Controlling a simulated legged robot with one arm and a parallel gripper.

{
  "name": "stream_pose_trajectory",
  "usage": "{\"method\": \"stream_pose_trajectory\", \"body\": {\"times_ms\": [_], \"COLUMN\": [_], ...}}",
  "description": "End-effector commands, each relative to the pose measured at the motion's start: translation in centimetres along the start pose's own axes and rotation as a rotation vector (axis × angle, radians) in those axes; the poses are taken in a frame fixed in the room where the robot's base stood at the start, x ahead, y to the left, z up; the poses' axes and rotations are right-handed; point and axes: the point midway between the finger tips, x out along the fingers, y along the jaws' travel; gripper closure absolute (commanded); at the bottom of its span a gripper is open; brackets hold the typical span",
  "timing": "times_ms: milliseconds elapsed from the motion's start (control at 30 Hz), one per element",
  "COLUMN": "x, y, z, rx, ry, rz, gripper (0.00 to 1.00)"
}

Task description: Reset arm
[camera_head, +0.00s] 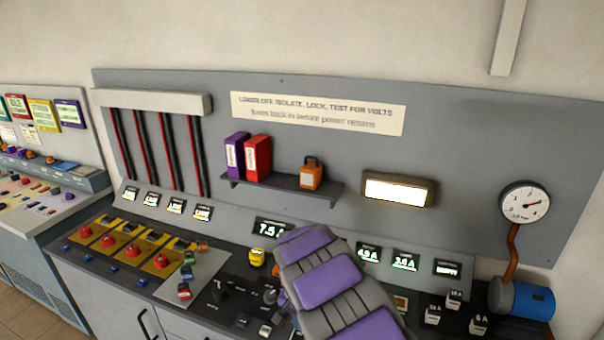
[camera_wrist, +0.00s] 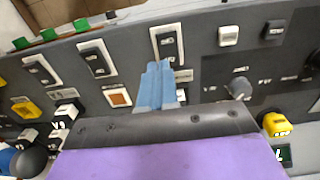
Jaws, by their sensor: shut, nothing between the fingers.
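My gripper (camera_wrist: 158,72) shows in the wrist view as two blue fingers pressed together, with nothing between them. It hangs over the dark control panel (camera_wrist: 205,60), its tips near a black rocker switch (camera_wrist: 168,43) on a white plate. I cannot tell whether the tips touch the panel. In the head view my arm, with purple and grey plates, reaches over the console at lower centre and hides part of it. The fingers are mostly hidden there behind the arm.
A yellow block (camera_head: 257,257) sits left of my arm on the console. Red knobs on yellow plates (camera_head: 132,251) are further left. A shelf (camera_head: 285,187) holds binders and an orange case. A pressure gauge (camera_head: 524,203) and blue cylinder (camera_head: 531,301) stand at right.

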Motion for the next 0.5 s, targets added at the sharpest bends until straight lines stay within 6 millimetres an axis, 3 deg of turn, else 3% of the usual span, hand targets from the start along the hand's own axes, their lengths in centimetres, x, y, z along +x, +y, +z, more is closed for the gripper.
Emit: {"method": "stream_pose_trajectory", "body": {"times_ms": [267,500], "x": [-7.3,-12.8], "y": [7.6,13.7], "z": [2.0,6.5], "rx": [0.001,-0.021], "ry": [0.009,-0.013], "rz": [0.044,0.062], "gripper": [1.0,1.0]}}
